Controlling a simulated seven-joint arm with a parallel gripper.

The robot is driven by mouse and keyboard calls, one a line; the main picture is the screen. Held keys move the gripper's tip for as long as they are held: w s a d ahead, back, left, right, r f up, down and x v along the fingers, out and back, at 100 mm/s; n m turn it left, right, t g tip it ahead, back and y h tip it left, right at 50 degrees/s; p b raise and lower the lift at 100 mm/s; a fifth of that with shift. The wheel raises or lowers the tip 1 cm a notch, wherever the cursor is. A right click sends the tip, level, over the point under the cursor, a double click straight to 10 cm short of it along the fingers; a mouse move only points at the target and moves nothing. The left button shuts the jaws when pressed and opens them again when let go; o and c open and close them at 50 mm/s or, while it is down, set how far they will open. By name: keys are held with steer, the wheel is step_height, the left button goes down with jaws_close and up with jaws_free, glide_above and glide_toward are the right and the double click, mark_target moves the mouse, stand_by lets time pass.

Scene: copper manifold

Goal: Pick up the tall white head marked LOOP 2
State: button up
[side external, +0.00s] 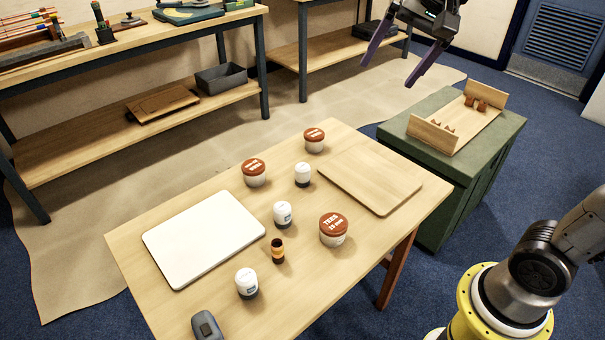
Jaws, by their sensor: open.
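Three small white heads with dark bases stand upright on the wooden table: one towards the back (303,173), one in the middle (283,213) and one near the front (247,281). The labels on them are too small to read, so I cannot tell which is LOOP 2. My gripper (387,75) is at the top of the view, high up and beyond the table's back right side. Its two purple fingers are spread apart and empty, well away from all three heads.
Brown-lidded jars (333,231) (254,173) (314,141) stand close around the heads. A small dark-and-orange item (278,251) stands between the front and middle heads. A white board (203,238) lies left, a wooden board (370,178) right. A green cabinet (452,173) holds a wooden rack (458,126).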

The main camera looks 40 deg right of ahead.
steer(key=w+f+m+g, duration=0.1)
steer(key=w+f+m, duration=0.2)
steer(key=w, duration=0.8)
steer(key=m+g, duration=0.2)
steer(key=g, duration=0.1)
glide_above(303, 166)
step_height(303, 166, down, 17)
steer(key=shift+g, duration=0.5)
steer(key=f, duration=1.3)
steer(key=shift+s+d+f, duration=0.1)
steer(key=shift+d+f, duration=0.1)
steer(key=shift+f, duration=0.15)
steer(key=shift+a+f, duration=0.15)
steer(key=shift+f, duration=1.3)
steer(key=shift+a+f, duration=0.1)
steer(key=shift+f, duration=1.35)
jaws_close()
